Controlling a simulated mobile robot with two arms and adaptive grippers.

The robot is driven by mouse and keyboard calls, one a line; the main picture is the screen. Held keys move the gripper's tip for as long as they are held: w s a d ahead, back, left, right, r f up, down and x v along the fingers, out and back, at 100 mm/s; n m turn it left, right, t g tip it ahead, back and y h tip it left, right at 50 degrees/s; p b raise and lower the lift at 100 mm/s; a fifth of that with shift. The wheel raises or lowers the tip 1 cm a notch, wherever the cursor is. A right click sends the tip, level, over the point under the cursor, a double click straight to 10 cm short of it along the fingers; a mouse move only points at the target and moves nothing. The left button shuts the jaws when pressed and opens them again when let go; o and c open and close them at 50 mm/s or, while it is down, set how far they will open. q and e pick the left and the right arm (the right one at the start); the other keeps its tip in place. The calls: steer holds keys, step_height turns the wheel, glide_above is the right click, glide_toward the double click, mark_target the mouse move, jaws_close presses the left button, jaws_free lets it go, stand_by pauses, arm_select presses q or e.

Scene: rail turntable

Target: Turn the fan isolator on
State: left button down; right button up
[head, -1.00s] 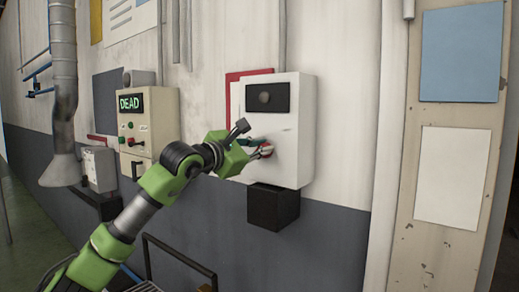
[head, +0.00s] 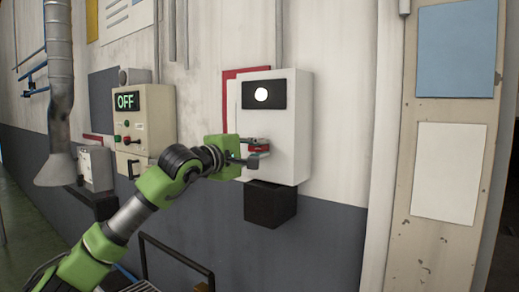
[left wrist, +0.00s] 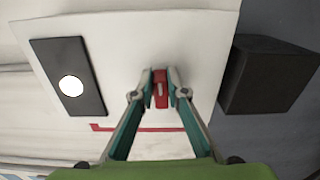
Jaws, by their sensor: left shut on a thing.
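The fan isolator is a white wall box (head: 290,130) with a black panel and a lit white lamp (head: 261,95) at its top. The lamp also shows in the left wrist view (left wrist: 71,88). A red handle (left wrist: 161,88) stands on the box front. My left gripper (head: 262,149) is shut on this red handle, with one finger on each side of it in the left wrist view. Part of the handle is hidden by the fingers in the head view. My right gripper is not in view.
A black box (head: 270,204) sits under the isolator. A grey duct (head: 60,90) hangs at the far left. A black rail (head: 175,250) stands low in front.

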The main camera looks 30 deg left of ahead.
arm_select(q)
steer(key=shift+f+m, duration=0.15)
steer(key=shift+m, duration=0.35)
steer(key=c, duration=2)
jaws_free()
steer(key=shift+s, duration=0.1)
steer(key=shift+s+a, duration=0.2)
steer(key=shift+s, duration=2.75)
steer(key=shift+s+a, duration=0.2)
steer(key=shift+s, duration=2.75)
